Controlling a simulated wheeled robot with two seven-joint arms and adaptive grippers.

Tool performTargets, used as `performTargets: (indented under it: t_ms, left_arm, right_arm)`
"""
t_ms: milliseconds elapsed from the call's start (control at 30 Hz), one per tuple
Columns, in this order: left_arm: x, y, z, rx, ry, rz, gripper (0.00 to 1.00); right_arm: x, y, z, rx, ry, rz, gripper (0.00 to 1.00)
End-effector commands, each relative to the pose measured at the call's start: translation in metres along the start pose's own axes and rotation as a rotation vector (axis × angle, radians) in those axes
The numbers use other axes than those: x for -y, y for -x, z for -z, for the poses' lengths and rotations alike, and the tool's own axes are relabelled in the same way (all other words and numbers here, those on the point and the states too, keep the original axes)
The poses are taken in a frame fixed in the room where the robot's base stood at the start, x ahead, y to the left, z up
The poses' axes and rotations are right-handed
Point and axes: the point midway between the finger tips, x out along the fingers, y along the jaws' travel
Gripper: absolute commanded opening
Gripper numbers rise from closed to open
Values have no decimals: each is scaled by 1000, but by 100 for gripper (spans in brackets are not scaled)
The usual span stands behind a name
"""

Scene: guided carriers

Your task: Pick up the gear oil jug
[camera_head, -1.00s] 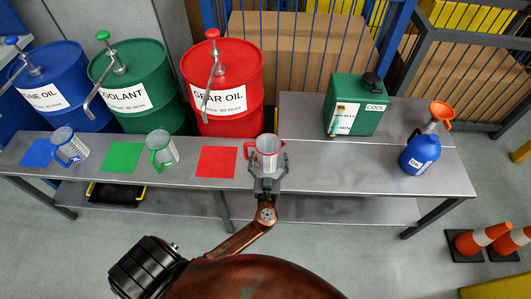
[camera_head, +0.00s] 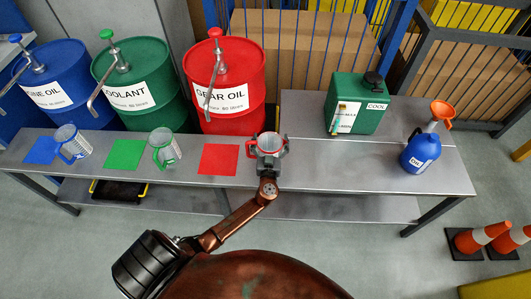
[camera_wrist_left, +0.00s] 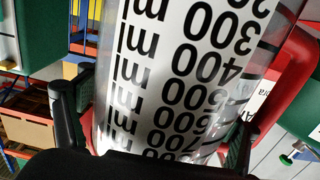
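The gear oil jug (camera_head: 269,141) is a clear measuring jug with a red rim and red handle. It stands on the bench right of the red square mat (camera_head: 218,159). In the left wrist view the jug (camera_wrist_left: 170,75) fills the middle, with black millilitre marks; its lower part is hidden by the gripper. My left gripper (camera_head: 268,153) is around the jug from the front, one finger on each side. The fingers are spread wide, close to the jug's wall; firm contact does not show. My right gripper is not in view.
A blue-marked jug (camera_head: 72,143) and a green-handled jug (camera_head: 164,148) stand to the left on the bench. The red gear oil drum (camera_head: 226,85) is behind. Bench between is clear.

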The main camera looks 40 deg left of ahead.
Motion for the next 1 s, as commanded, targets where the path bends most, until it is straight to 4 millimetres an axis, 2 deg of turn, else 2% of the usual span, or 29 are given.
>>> performTargets:
  t_ms: [200,567,1000]
  left_arm:
    - [0,0,0,0,0,0,68]
    - [0,0,0,0,0,0,43]
    - [0,0,0,-1,0,0,38]
  right_arm:
    - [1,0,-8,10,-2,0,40]
    - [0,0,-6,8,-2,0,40]
    - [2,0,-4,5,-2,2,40]
